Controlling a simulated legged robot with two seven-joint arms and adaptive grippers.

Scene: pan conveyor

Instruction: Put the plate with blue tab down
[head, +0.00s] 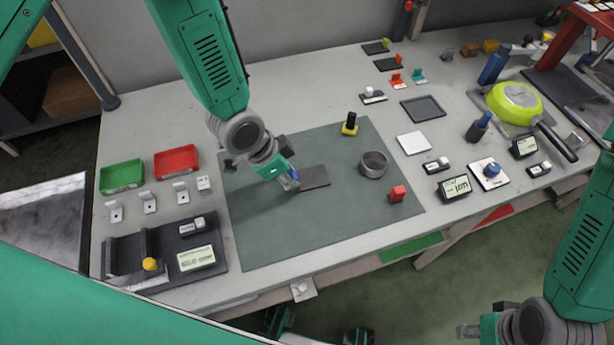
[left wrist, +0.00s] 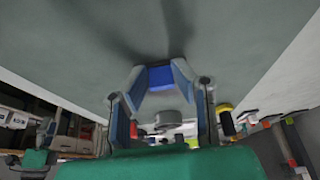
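My left gripper (head: 290,181) is at that end. In the left wrist view, its two fingertips close on the blue tab (left wrist: 160,77) from both sides. Whether the plate touches the mat or hangs just above it I cannot tell. My right gripper (head: 470,331) is at the bottom right, off the table's front edge; its finger opening is not clear.
Green (head: 122,176) and red (head: 176,162) trays lie left. The mat's front is clear.

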